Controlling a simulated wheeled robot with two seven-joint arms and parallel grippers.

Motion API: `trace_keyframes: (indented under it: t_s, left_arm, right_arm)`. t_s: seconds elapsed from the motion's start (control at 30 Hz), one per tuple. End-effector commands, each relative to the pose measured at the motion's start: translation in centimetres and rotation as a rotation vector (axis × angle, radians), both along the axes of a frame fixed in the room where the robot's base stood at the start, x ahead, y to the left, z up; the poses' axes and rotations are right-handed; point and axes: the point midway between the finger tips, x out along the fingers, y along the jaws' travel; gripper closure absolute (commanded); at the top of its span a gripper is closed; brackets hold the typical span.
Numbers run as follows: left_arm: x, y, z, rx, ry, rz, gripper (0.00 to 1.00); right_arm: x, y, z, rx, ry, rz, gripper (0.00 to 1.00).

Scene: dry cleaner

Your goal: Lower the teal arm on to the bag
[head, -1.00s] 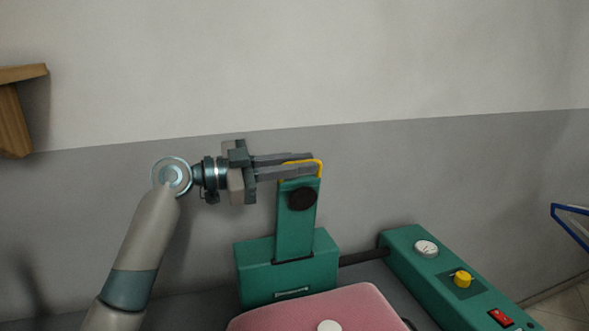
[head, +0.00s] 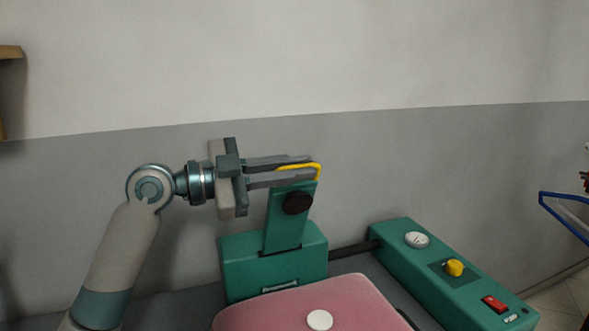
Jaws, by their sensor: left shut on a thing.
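The teal arm (head: 286,228) stands nearly upright from a teal base block (head: 245,263), with a dark round knob near its top and a yellow handle (head: 318,169) at its tip. My left gripper (head: 304,169) comes in from the left, its fingers level, and is shut on the yellow handle. A pink bag (head: 290,308) lies in front of the base block, below the arm and apart from it. A white disc (head: 319,320) sits on the bag. The bag's lower part is cut off by the picture edge. My right gripper is not in view.
A teal control box (head: 445,275) with a gauge, a yellow knob and a red switch stands right of the bag, joined to the base by a black tube. A grey wall is behind. A blue frame (head: 560,217) is at far right.

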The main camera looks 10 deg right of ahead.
Motion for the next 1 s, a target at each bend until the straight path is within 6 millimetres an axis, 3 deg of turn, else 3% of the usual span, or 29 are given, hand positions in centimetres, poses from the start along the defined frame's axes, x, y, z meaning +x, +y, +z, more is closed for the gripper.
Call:
trace_keyframes:
  t_s: [0.2, 0.23, 0.3, 0.73, 1.0]
  left_arm:
    - [0.0, 0.0, 0.2, -0.002, -0.003, 0.000, 1.00]
    - [0.0, 0.0, 0.2, -0.001, -0.003, -0.001, 0.82]
    - [0.0, 0.0, 0.2, 0.000, -0.003, -0.001, 0.72]
    - [0.0, 0.5, 0.0, -0.001, 0.000, 0.001, 0.72]
    - [-0.5, 3.4, -0.2, 0.001, -0.001, 0.003, 0.72]
  right_arm:
    - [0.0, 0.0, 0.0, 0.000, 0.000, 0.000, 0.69]
    - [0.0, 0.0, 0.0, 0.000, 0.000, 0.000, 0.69]
    - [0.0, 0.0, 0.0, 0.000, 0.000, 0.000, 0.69]
    - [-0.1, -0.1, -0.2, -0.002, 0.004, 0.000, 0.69]
    - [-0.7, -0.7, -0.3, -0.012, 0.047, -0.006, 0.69]
